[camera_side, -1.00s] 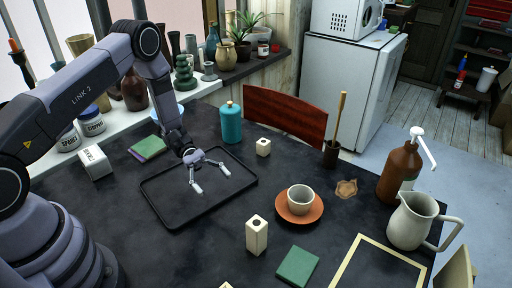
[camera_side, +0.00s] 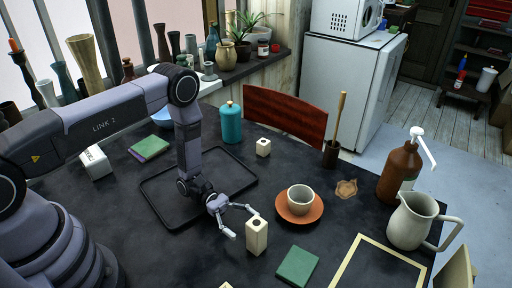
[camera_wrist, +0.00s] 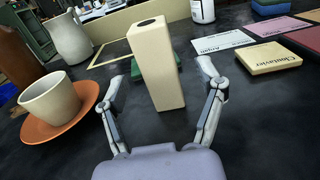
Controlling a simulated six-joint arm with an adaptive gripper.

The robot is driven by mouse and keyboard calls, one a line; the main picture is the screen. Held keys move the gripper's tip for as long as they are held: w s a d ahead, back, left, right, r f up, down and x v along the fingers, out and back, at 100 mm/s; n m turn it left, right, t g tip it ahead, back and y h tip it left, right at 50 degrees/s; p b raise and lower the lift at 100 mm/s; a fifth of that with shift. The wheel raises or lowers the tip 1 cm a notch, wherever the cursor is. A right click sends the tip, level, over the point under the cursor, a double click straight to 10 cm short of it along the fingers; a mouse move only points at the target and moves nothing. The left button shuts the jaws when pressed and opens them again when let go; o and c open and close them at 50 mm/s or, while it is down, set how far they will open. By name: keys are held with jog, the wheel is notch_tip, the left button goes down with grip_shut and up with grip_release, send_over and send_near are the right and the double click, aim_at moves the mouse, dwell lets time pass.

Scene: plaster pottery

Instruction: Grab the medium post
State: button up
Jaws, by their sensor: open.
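A cream square post (camera_side: 257,238) with a dark round hole in its top stands upright on the dark table. In the wrist view the post (camera_wrist: 157,62) stands between and slightly beyond my two spread fingers. My gripper (camera_side: 241,221) is open, low over the table, just left of the post in the side view. No contact with the post is visible. A shorter cream post (camera_side: 263,147) with a hole stands farther back. I take the taller post by my gripper as the medium one, though its size name is not marked.
A black tray (camera_side: 165,212) lies behind my gripper. A teal bottle (camera_side: 231,123) and a white jug (camera_side: 411,222) stand farther off.

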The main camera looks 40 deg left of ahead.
aim_at(257, 234)
jog(key=d, duration=0.4)
grip_shut()
dwell(0.4)
